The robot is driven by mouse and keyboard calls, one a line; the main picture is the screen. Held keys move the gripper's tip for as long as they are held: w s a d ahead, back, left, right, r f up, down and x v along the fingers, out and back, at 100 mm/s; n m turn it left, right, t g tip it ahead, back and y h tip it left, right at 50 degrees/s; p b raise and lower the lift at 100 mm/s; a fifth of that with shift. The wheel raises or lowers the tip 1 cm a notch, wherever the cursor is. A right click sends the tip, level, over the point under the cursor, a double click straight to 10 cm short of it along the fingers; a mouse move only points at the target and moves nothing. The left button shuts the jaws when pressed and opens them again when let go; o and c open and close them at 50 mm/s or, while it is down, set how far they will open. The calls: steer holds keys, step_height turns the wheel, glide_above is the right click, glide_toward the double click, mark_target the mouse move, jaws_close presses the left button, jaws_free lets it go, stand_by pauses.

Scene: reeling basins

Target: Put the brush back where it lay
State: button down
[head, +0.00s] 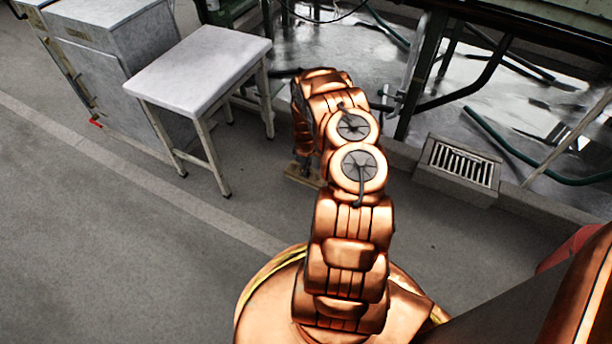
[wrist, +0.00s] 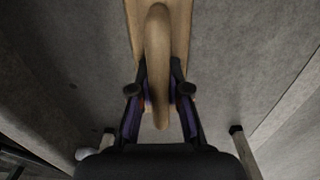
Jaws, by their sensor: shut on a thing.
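The brush has a flat tan wooden block and a rounded wooden handle (wrist: 157,50) along its middle, seen in the wrist view. My gripper (wrist: 157,90) is shut on the handle, with one dark finger on each side. In the head view my arm hides most of the gripper. A small tan end of the brush (head: 296,172) shows below the arm, over grey floor between the stool and the kerb. I cannot tell whether the brush touches the floor.
A stool with a pale top (head: 203,66) stands left of my arm, beside grey cabinets (head: 100,65). A metal floor grate (head: 460,163) lies to the right by the wet basin area with green pipes. Open floor (head: 100,250) lies at the left front.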

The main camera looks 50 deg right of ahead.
steer(key=shift+f+b, duration=0.65)
steer(key=shift+f, duration=0.85)
steer(key=shift+f, duration=0.1)
steer(key=c, duration=1.1)
jaws_free()
steer(key=shift+s, duration=0.1)
steer(key=shift+c, duration=0.2)
